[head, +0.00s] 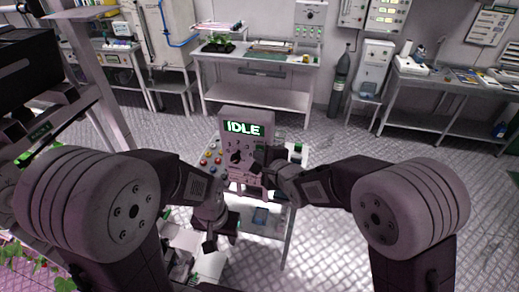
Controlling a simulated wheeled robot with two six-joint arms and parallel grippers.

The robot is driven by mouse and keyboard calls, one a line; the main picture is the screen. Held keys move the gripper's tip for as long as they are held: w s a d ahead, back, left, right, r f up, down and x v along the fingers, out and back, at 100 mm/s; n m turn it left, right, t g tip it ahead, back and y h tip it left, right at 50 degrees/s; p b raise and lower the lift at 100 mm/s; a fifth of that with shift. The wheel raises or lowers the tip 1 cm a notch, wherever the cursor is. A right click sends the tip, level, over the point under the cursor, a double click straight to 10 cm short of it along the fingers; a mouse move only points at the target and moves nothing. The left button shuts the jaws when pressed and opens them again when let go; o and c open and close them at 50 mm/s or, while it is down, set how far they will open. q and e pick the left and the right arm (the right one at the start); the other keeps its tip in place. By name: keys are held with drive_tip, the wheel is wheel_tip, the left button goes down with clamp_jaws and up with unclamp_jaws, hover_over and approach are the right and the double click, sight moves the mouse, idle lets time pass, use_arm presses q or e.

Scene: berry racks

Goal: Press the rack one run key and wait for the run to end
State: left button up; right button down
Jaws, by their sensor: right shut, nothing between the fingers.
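A grey control box (228,120) stands on a small stand in the middle of the head view. Its screen (245,128) reads IDLE in green. Red, yellow and blue buttons (210,157) show at its lower left. I cannot read which one is the rack one run key. My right gripper (240,159) is shut and empty in front of the box's face, below the screen, and hides part of it. I cannot tell whether it touches a key. My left gripper (218,242) hangs lower, in front of the stand. Whether its jaws are apart is unclear.
A bench with a plant tray (217,46) stands behind, and another bench (440,75) with instruments at the right. A dark gas cylinder (341,73) stands between them. A rack with plants is at the left edge. The floor at the right is clear.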

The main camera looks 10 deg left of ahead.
drive_tip(key=shift+w, duration=0.5)
idle(0.6)
drive_tip(key=shift+s, duration=0.95)
drive_tip(key=s+b, duration=0.2)
drive_tip(key=s, duration=0.3)
drive_tip(key=shift+a, duration=0.1)
idle(0.7)
